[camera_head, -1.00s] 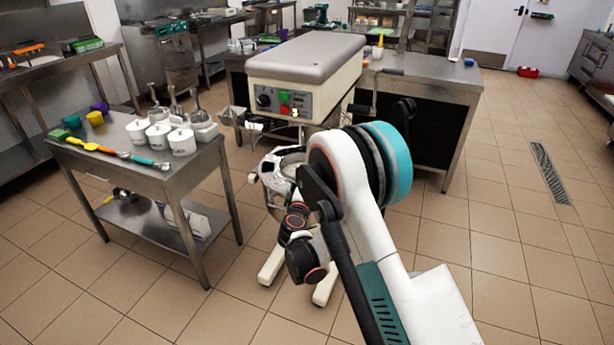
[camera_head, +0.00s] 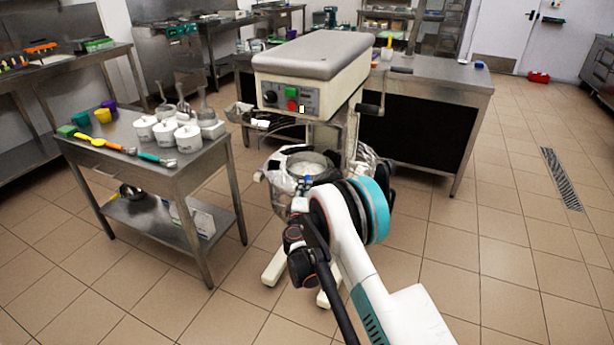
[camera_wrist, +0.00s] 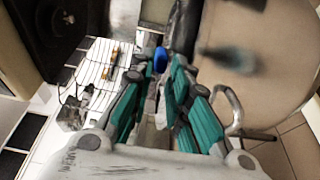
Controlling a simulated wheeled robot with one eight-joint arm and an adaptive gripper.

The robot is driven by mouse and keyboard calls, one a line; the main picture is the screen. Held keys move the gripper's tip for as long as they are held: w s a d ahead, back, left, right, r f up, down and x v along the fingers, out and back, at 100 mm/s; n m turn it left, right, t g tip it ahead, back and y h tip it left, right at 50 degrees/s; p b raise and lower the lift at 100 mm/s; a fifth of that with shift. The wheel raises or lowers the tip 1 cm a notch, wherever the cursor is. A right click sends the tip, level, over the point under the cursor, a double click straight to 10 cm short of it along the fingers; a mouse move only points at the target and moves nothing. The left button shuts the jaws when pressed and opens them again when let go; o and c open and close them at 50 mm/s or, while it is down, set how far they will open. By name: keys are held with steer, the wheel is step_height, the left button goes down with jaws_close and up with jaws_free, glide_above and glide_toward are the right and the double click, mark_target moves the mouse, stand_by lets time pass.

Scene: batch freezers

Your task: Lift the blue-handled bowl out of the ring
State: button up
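A metal bowl (camera_head: 308,162) sits in the ring under the grey-topped mixer (camera_head: 305,75), wrapped in whitish material on its left side. In the head view a small bit of blue shows at the bowl's near rim, partly hidden by my arm. In the wrist view a blue handle (camera_wrist: 160,60) shows near the tips of my gripper (camera_wrist: 165,68). The gripper's teal-padded fingers are apart. Contact with the handle cannot be made out. The ring is mostly hidden by the bowl and my arm.
A steel table (camera_head: 150,178) with white tubs, scoops and coloured cups stands to the left. A steel counter (camera_head: 440,75) stands behind and to the right of the mixer. A crank handle (camera_head: 370,107) sticks out from the mixer's right.

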mark_target(307, 174)
steer(key=w+b, duration=0.1)
steer(key=w, duration=0.1)
steer(key=w+b, duration=0.1)
steer(key=w, duration=0.1)
steer(key=shift+w+a+f, duration=0.15)
steer(key=shift+w+f, duration=0.05)
steer(key=shift+w, duration=0.1)
steer(key=shift+w+r+b, duration=0.15)
steer(key=shift+w+b, duration=0.15)
steer(key=shift+w, duration=0.2)
jaws_close()
